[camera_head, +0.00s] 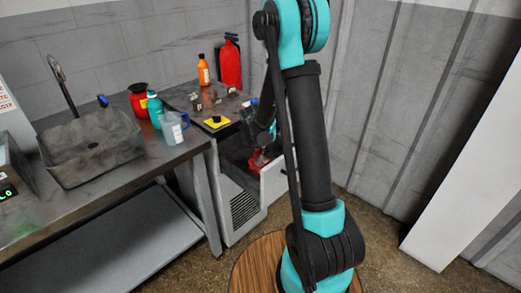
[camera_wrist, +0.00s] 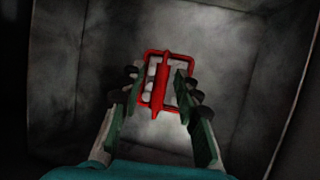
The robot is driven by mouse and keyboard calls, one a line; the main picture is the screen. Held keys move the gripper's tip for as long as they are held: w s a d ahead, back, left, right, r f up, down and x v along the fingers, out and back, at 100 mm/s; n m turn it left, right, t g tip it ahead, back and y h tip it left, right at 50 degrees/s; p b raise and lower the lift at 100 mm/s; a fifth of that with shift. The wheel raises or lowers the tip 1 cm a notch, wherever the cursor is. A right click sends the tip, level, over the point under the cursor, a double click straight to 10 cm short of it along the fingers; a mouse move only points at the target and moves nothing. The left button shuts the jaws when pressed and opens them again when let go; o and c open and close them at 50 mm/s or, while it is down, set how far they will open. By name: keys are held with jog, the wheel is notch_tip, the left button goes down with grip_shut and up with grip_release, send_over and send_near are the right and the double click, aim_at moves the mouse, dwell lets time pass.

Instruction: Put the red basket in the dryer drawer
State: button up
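The red basket (camera_wrist: 147,57) is down inside the open dryer drawer (camera_wrist: 240,75), seen from above in the wrist view. It holds several pale pieces, and its red handle runs lengthwise over the middle. My gripper (camera_wrist: 160,77) is open above it, one finger on each side of the handle, with visible gaps between. In the head view the red basket (camera_head: 258,160) shows only in part, behind the white drawer front (camera_head: 273,182) and my arm. My gripper is mostly hidden there.
The dryer top carries a yellow piece with a black knob (camera_head: 216,121), an orange bottle (camera_head: 203,70) and a red extinguisher (camera_head: 230,65). A steel counter with a sink (camera_head: 90,148) is at left. The drawer walls stand close around my gripper.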

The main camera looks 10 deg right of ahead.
jog(key=v, duration=1.2)
jog(key=shift+r, duration=0.15)
dwell(1.2)
